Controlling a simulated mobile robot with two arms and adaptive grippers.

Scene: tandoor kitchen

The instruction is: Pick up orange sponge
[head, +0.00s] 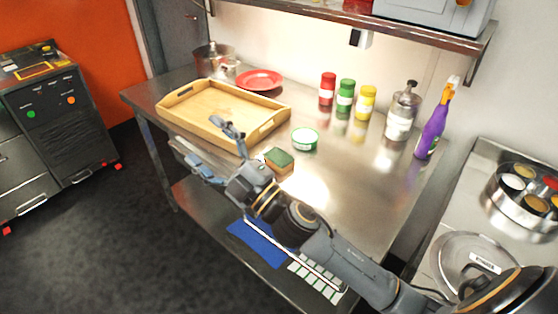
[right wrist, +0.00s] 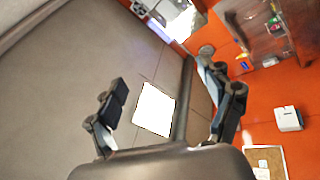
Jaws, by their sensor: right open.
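The sponge (head: 280,158), with a green top and an orange-tan side, lies on the steel table (head: 330,190) near its front edge. My right gripper (head: 207,143) is open and empty. In the head view it lies to the left of the sponge, by the table's front edge, with its wrist close to the sponge. In the right wrist view the two fingers of my right gripper (right wrist: 164,78) are spread apart with nothing between them, and the sponge does not show. My left gripper is not in view.
A wooden tray (head: 203,128) lies left of the sponge, and a small green-and-white tub (head: 305,139) stands just behind it. Bottles, including a purple spray bottle (head: 434,131), and a red plate (head: 259,80) are farther back. A shelf (head: 400,32) overhangs the back.

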